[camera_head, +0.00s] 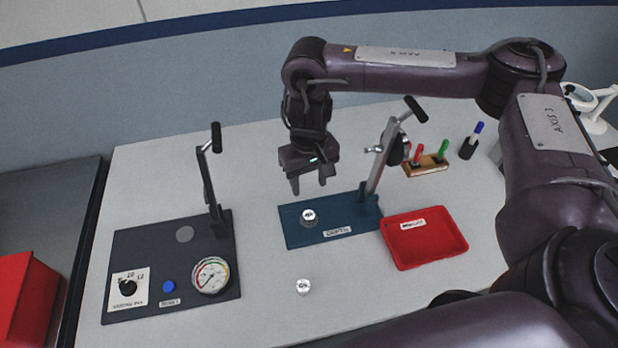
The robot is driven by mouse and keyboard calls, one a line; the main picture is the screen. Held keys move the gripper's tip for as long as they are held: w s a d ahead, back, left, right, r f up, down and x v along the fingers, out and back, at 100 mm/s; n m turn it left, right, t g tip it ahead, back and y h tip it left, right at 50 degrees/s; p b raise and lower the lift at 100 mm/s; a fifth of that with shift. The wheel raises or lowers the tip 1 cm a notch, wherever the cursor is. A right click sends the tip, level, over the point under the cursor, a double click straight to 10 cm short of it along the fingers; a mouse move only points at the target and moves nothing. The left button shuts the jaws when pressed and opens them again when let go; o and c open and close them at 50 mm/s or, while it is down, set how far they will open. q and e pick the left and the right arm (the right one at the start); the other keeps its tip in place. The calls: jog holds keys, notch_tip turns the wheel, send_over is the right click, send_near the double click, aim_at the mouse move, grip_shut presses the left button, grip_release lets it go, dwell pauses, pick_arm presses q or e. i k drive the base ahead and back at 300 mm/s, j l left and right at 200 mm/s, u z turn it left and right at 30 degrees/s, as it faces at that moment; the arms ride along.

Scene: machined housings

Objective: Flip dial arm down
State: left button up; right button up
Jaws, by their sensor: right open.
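A dial arm (377,165) with a silver bar and a black handle at its top stands raised, leaning slightly right, on the right end of a blue base plate (294,236) labelled DEPTH. A round dial, seen edge-on, sits on its right side. A small silver round part (309,216) rests on the left part of the plate. My right gripper (309,188) points down with its fingers open and empty. It appears above the back left of the plate, left of the dial arm and apart from it. My left gripper is out of view.
A dark plate (132,245) at left carries an upright lever (209,180), a gauge (211,275), a knob and a blue button. A second silver part (303,287) lies on the table. A red tray (424,240) is right of the blue plate; a pen holder (425,166) stands behind it.

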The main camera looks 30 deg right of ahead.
aim_at(394, 148)
jog(key=k, duration=1.5)
